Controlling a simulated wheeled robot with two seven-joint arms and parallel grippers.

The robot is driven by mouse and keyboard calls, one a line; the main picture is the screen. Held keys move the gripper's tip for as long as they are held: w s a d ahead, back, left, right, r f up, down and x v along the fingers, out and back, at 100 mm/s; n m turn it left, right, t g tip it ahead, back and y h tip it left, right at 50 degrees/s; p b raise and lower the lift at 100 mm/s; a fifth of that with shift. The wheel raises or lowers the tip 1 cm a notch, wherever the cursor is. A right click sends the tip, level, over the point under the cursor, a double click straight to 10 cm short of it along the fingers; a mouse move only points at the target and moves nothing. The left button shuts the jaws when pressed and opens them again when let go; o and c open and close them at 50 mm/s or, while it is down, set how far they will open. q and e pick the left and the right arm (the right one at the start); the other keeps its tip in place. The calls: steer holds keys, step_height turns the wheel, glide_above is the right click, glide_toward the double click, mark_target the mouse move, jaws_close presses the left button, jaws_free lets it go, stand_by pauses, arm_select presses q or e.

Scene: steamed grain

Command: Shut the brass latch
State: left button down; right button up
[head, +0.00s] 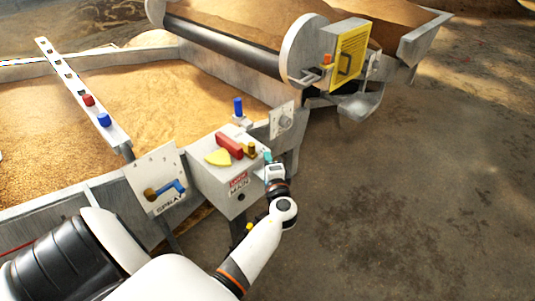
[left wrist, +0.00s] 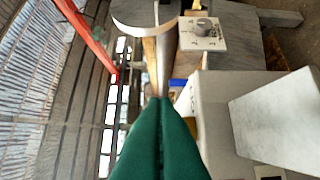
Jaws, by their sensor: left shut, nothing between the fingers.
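A small brass piece (head: 249,149), which looks like the latch, sits on the top right edge of the grey box marked MAIN (head: 212,178), beside a red handle (head: 229,144). Whether it is open or shut is too small to tell. My left gripper (head: 267,157) is just right of the brass piece, at the box's right edge; contact cannot be made out. Its green fingers (left wrist: 160,110) are pressed together and empty in the left wrist view, where I cannot make out the latch. My right gripper is not in view.
A SPRAY panel (head: 160,183) with a blue lever stands left of the box. A yellow wedge (head: 217,157) lies by the red handle. A blue knob (head: 238,107) and a dial plate (head: 282,119) are behind. The grain trough (head: 50,205) lies left; open floor lies right.

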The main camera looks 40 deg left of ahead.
arm_select(q)
steer(key=shift+s+d+f, duration=0.1)
steer(key=shift+s+d, duration=0.05)
steer(key=shift+d, duration=0.6)
steer(key=v, duration=0.9)
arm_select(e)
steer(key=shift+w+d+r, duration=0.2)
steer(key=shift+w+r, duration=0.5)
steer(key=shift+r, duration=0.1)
